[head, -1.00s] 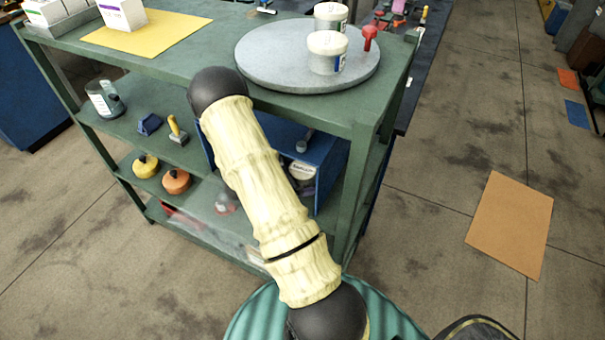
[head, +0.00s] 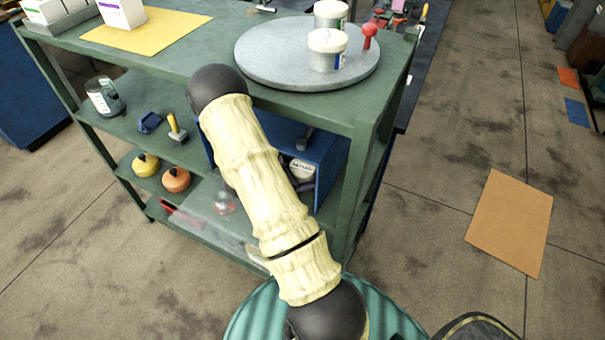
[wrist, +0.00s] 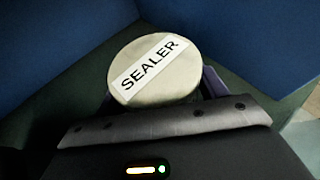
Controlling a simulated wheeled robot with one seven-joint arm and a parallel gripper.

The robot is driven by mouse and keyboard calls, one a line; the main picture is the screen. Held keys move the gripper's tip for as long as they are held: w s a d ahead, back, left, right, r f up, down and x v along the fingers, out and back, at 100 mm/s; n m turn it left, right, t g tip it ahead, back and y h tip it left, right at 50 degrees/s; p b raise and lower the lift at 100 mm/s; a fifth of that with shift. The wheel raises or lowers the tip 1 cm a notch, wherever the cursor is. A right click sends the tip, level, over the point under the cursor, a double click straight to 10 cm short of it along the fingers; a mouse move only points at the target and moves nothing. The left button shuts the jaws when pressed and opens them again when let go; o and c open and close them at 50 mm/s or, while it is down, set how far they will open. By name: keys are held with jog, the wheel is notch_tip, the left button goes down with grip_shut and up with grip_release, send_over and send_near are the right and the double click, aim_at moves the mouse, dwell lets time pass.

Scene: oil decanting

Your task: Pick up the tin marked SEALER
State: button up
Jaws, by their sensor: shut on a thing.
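The tin marked SEALER (wrist: 130,58) has a round pale lid with a white label across it in black capitals. In the wrist view it sits between the fingers of my gripper (wrist: 160,88), which is shut on it, with a purple-grey finger showing at its right side. In the head view the tin's pale top (head: 302,169) shows inside the blue open-fronted box on the shelf, partly behind my arm. The tin's lower part is hidden.
The blue box (head: 325,160) has walls close around the tin. Above it, the green rack's top carries a round grey turntable (head: 275,65) with two white tubs (head: 327,50). Yellow and orange lidded pots (head: 176,179) stand on the lower shelf. Floor at right is mostly clear.

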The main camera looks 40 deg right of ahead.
aim_at(302, 167)
jog(key=shift+r, duration=0.85)
jog(key=shift+r+b, duration=0.45)
jog(key=shift+r, duration=0.45)
jog(key=w+a, duration=0.1)
jog(key=a, duration=0.5)
jog(key=w+a+b, duration=0.1)
jog(key=a, duration=0.5)
jog(key=w+a+b, duration=0.1)
jog(key=a, duration=0.4)
jog(key=shift+w+a, duration=0.25)
jog(key=shift+a, duration=0.15)
